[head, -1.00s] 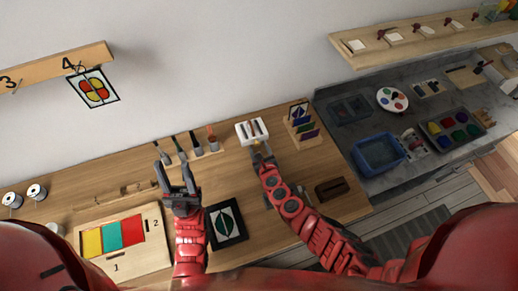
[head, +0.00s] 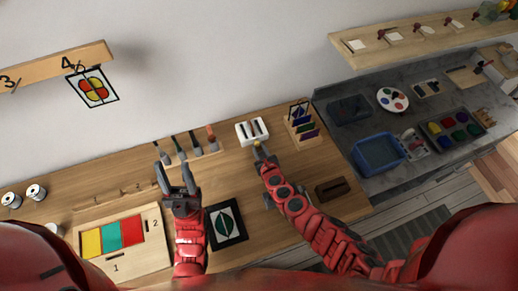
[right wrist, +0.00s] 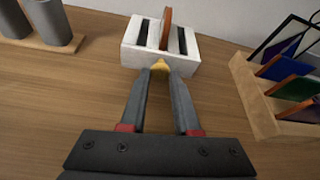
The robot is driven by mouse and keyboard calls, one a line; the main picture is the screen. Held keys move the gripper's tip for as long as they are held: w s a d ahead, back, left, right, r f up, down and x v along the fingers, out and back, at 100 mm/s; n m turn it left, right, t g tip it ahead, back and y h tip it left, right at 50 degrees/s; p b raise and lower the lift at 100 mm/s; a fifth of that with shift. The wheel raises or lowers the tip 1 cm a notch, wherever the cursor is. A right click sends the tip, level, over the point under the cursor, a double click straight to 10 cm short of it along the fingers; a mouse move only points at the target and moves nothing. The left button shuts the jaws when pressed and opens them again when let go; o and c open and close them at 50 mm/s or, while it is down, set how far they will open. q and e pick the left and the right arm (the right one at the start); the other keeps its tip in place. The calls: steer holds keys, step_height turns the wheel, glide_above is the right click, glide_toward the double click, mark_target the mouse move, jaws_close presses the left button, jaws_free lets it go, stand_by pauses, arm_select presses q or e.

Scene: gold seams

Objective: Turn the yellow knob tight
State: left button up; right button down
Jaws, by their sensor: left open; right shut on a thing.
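The yellow knob (right wrist: 160,68) sits at the front face of a small white block (right wrist: 130,55) with dark slots in its top. In the head view the white block (head: 241,133) stands near the back of the wooden table. My right gripper (right wrist: 161,72) is shut on the yellow knob, its two fingertips on either side of it. The right gripper (head: 259,150) also shows in the head view, just in front of the block. My left gripper (head: 174,168) is open and empty above the table, left of the block.
A thin brown piece (right wrist: 166,28) stands upright in the block's middle slot. A wooden rack (head: 302,128) with coloured panes is close on the right. Several tools (head: 197,147) stand in a holder on the left. A dark framed leaf picture (head: 227,223) lies in front.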

steer(key=shift+w+d+f+m+g+y+b, duration=0.15)
steer(key=shift+m+y+b, duration=0.2)
steer(key=shift+m+b, duration=0.2)
steer(key=shift+s+d+m+g+y+b, duration=0.15)
steer(key=shift+m+y+b, duration=0.25)
steer(key=shift+m, duration=0.25)
steer(key=shift+w+m+y+b, duration=0.1)
steer(key=shift+m+y+b, duration=0.45)
steer(key=shift+m+b, duration=0.3)
steer(key=c, duration=0.6)
jaws_free()
steer(key=shift+c, duration=0.2)
steer(key=b+v, duration=0.1)
steer(key=v, duration=1)
steer(key=shift+d+b, duration=0.15)
steer(key=shift+b, duration=0.25)
steer(key=p+v, duration=0.1)
steer(key=v, duration=0.4)
steer(key=shift+r+p, duration=0.35)
steer(key=shift+s+d+r, duration=0.15)
steer(key=shift+s+d, duration=0.05)
steer(key=shift+s, duration=0.3)
